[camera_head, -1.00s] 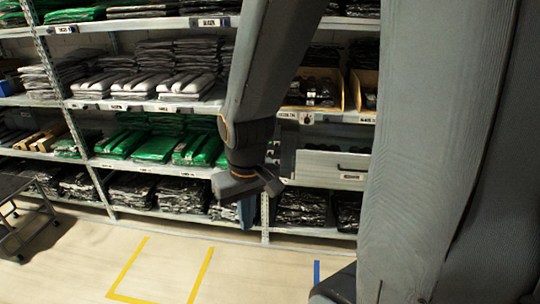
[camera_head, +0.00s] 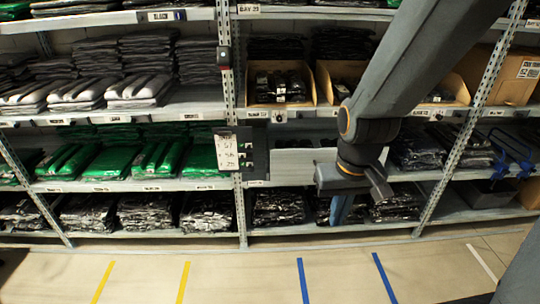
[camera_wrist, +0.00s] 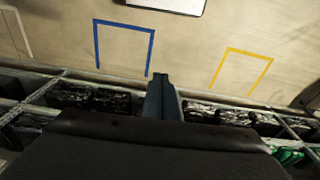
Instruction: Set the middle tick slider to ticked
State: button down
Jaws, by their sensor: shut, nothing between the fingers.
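A small white board (camera_head: 227,153) with several lines of dark marks is fixed to the rack upright in the head view. A dark panel (camera_head: 254,153) adjoins its right side. The separate tick sliders and their positions are too small to tell. My gripper (camera_head: 341,208) hangs pointing down, right of the board and lower, clear of it. In the wrist view its blue-grey fingers (camera_wrist: 161,84) are together with nothing between them, above the floor. The board cannot be made out in the wrist view.
Shelving with green packs (camera_head: 107,162), grey garments and cardboard bins (camera_head: 277,88) spans the view. A dark device with a red mark (camera_head: 224,57) sits on the upright above the board. The floor (camera_head: 235,275) in front is clear, with yellow and blue tape lines.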

jog(key=shift+d, duration=0.25)
jog(key=shift+w, duration=0.1)
jog(key=w+a+f+n+t+b, duration=0.2)
jog(key=w+a+f, duration=0.15)
jog(key=w, duration=0.55)
jog(key=w+a+f+n+t+y+b, duration=0.1)
jog(key=w+a+f+t+b, duration=0.2)
jog(key=w, duration=0.6)
jog(key=w+a+f+n+t+b, duration=0.1)
jog(key=w+a+f+n+b, duration=0.2)
jog(key=w, duration=0.6)
jog(key=w+a+f+n+t+b, duration=0.2)
jog(key=w+a+f+t+b, duration=0.1)
jog(key=w+a, duration=0.5)
jog(key=w+a+f+n+t+y+b, duration=0.1)
jog(key=w+a+f+n+t+b, duration=0.2)
jog(key=w+a+f+t, duration=0.2)
jog(key=w+a, duration=0.3)
jog(key=w, duration=0.2)
jog(key=shift+w+a+f+t, duration=0.2)
jog(key=shift+w+a+t, duration=0.1)
jog(key=shift+w, duration=0.1)
jog(key=shift+d, duration=0.1)
